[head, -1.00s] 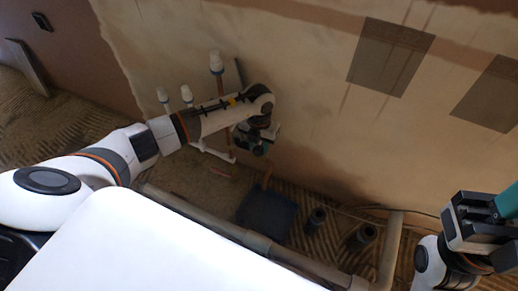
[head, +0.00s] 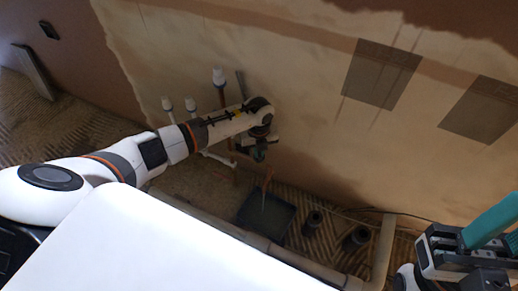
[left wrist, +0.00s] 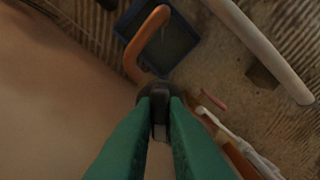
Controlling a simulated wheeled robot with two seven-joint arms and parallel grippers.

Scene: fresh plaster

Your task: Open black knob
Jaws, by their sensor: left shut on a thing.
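The black knob (left wrist: 152,91) shows in the left wrist view, partly hidden by the teal fingers of my left gripper (left wrist: 160,112). The fingers are shut on it, one on each side of its dark grip. In the head view, my left gripper (head: 260,150) is low against the plaster wall, and the knob cannot be made out behind it. A copper spout (left wrist: 147,42) curves out beyond the knob, over a dark tray (left wrist: 184,45). My right gripper (head: 468,240) is at the lower right, away from the knob; its finger gap is not clear.
White-capped pipes (head: 219,76) stand along the wall left of my left gripper. On the floor are the dark tray (head: 279,224), black pipe stubs (head: 312,222) and a thick grey pipe (head: 310,268). A white surface (head: 150,245) fills the lower foreground.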

